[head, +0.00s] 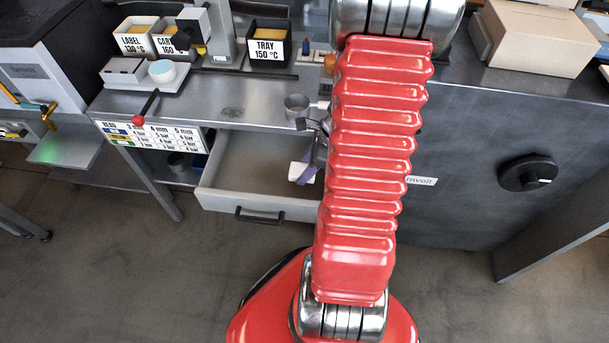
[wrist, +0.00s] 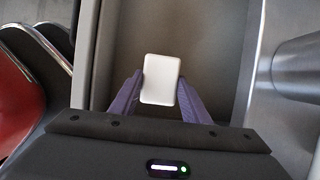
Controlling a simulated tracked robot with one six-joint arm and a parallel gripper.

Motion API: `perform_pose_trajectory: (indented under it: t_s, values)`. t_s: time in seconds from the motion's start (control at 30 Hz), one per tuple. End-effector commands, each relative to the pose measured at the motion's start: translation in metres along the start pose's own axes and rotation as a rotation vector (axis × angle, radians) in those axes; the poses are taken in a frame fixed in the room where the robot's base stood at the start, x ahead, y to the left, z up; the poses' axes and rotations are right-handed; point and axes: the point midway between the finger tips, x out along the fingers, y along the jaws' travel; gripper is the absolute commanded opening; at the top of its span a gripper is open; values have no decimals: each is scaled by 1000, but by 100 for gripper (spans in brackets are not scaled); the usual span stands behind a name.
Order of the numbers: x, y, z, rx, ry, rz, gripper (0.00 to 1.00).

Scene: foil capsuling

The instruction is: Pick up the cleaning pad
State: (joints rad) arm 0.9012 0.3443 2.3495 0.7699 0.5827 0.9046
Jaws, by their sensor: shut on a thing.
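The cleaning pad (wrist: 160,80) is a white, rounded rectangular block. In the wrist view it sits between the two purple fingers of my gripper (wrist: 159,95), which are shut on it. In the head view the pad (head: 301,173) shows in the open drawer area, with my gripper (head: 309,166) at its right, partly hidden behind my red arm. The pad's exact height above the drawer floor cannot be told.
The open drawer (head: 258,200) has a dark handle in front and pale walls close around my gripper. A metal cup (head: 297,106) stands on the bench edge above it. A cardboard box (head: 535,38) is at right.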

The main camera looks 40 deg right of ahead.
Motion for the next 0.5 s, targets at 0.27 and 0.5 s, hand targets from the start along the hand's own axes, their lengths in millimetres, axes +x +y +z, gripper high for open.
perform_pose_trajectory:
  t_s: [0.27,0.5]
  values:
    - [-36,-1,15,-1,0,-4,20]
    - [-49,0,20,0,0,-1,20]
